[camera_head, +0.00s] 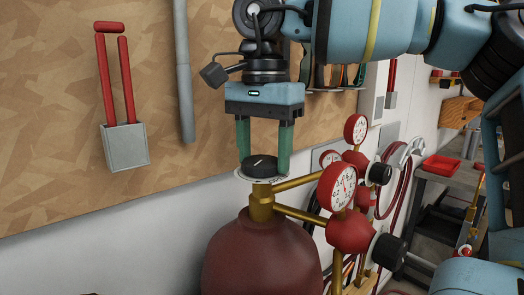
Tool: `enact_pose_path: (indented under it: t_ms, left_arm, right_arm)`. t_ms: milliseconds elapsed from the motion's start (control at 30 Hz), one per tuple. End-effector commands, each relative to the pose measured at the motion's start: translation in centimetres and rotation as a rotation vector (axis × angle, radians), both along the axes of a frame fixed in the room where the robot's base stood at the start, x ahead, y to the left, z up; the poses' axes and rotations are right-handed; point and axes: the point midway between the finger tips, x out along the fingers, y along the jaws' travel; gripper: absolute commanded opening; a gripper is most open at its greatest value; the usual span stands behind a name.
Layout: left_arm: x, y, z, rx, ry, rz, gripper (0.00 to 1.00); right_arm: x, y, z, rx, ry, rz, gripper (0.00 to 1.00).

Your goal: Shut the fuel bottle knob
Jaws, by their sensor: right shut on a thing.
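The fuel bottle (262,255) is dark red and stands upright at the bottom centre, with a brass valve (261,205) on its neck. The black round knob (258,168) with a white pointer mark sits on top of the valve, above a pale dial plate (243,177). My right gripper (265,165) comes down from above, and its two green fingers stand on the left and right sides of the knob, shut on it. My left gripper is not in view.
Red pressure gauges (337,186) and regulators with black knobs (388,251) stand just right of the valve. A chipboard wall (60,120) with a red-handled tool (125,145) and a grey pipe (184,80) is behind. A red tray (441,165) lies on a bench at right.

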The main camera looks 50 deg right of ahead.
Motion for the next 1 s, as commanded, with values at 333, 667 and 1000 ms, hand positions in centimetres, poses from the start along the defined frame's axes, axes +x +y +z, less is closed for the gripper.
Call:
enact_pose_path:
  t_ms: [333,667,1000]
  left_arm:
    - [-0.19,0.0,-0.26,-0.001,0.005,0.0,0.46]
    - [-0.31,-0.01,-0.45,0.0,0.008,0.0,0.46]
    - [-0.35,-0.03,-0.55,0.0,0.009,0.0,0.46]
  right_arm:
    - [-0.1,-0.05,0.18,-0.002,-0.006,-0.332,0.33]
    - [-0.24,-0.01,0.2,-0.001,-0.007,-0.644,0.33]
    - [-0.34,0.08,0.19,-0.001,-0.008,-0.968,0.33]
